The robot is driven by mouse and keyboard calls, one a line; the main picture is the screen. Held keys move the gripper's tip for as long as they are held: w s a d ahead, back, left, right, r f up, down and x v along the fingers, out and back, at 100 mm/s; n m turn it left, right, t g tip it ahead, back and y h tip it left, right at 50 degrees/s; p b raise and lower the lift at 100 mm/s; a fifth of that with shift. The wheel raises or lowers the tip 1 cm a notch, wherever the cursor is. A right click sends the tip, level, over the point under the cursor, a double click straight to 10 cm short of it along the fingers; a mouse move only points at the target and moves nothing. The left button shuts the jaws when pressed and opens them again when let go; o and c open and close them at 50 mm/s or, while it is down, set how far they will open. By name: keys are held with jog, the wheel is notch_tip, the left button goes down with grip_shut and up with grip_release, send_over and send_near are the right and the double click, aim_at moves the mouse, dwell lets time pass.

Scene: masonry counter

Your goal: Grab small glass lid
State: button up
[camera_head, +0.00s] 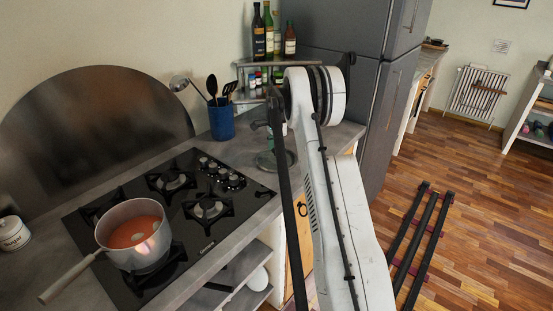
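A greenish, partly see-through round piece (268,162) lies on the counter to the right of the hob, partly covered by my arm. It may be the small glass lid, but I cannot tell for sure. No other glass lid stands out. My white arm rises through the middle of the view to a rounded joint with dark rings.
A pot (122,213) with orange-red contents stands on the black gas hob (215,240), its handle pointing front left. A blue utensil holder (222,123) stands behind the hob. Bottles (269,35) stand on a corner shelf. A grey fridge (370,70) is close behind my arm.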

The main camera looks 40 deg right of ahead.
jog(key=shift+s+a, duration=0.1)
grip_shut()
dwell(0.3)
jog(key=shift+r, duration=0.1)
